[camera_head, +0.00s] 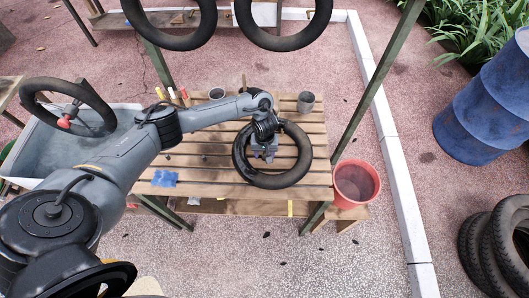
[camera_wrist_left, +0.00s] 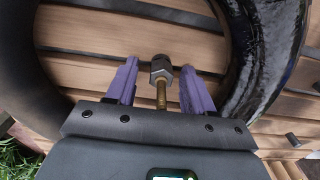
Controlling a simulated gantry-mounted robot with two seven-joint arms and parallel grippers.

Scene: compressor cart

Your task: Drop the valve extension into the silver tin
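The valve extension (camera_wrist_left: 160,75), a brass stem with a grey hex nut, shows between the fingers of my left gripper in the left wrist view. Gaps show on both sides of it, so the fingers are apart and do not visibly grip it. My left gripper (camera_head: 264,153) is over the tyre (camera_head: 293,172) lying on the slatted table in the head view. The extension cannot be made out there. Two grey tins stand at the back of the table, one tin (camera_head: 306,101) at right and another tin (camera_head: 217,94) at left; I cannot tell which is the silver one. My right gripper is not in view.
The slatted table (camera_head: 215,178) also bears a blue cloth (camera_head: 164,178) and several coloured markers. A red bucket (camera_head: 356,184) stands right of it, a grey water tub (camera_head: 40,150) left. Two tyres hang above the back. Green posts flank the table.

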